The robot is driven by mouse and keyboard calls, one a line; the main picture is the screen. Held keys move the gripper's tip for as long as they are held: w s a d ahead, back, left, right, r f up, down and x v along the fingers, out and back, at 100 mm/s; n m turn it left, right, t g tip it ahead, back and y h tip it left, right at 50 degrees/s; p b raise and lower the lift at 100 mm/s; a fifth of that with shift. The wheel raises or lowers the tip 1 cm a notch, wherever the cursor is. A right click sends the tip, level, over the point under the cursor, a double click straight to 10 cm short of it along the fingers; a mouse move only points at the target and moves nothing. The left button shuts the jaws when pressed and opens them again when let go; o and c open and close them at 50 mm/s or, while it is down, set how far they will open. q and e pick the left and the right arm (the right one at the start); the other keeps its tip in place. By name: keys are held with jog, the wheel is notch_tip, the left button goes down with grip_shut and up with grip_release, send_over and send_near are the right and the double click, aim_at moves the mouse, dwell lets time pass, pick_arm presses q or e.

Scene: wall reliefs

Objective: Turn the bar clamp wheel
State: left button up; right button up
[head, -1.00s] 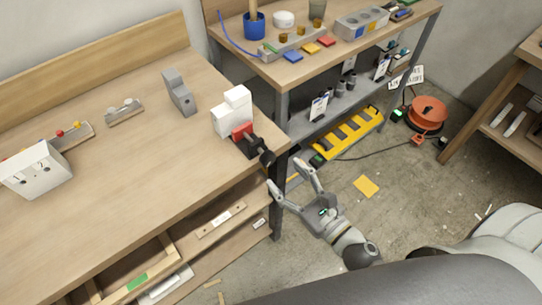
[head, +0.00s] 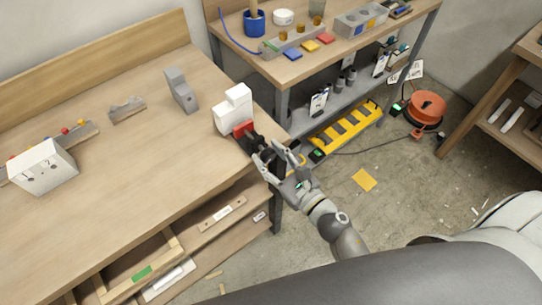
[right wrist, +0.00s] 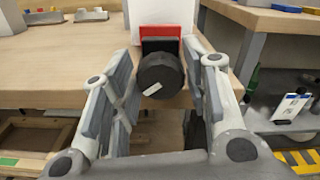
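The bar clamp is a white block (head: 233,110) with a red part (head: 243,128) and a black screw end at the workbench's right edge. Its wheel (right wrist: 161,75) is a round black knob with a small white mark low on its face, facing the right wrist camera. My right gripper (head: 274,157) is at the wheel and partly hides it in the head view. In the right wrist view its fingers stand apart on both sides of the wheel, with narrow gaps; I cannot tell whether either touches. My left gripper is not in view.
The wooden workbench (head: 120,170) also carries a grey block (head: 181,90) and a white box (head: 43,167). Open drawers (head: 150,270) lie below its front. A second table with a shelf (head: 310,112) stands behind, with a yellow rack (head: 345,127) below.

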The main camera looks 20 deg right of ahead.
jog(key=c, duration=0.5)
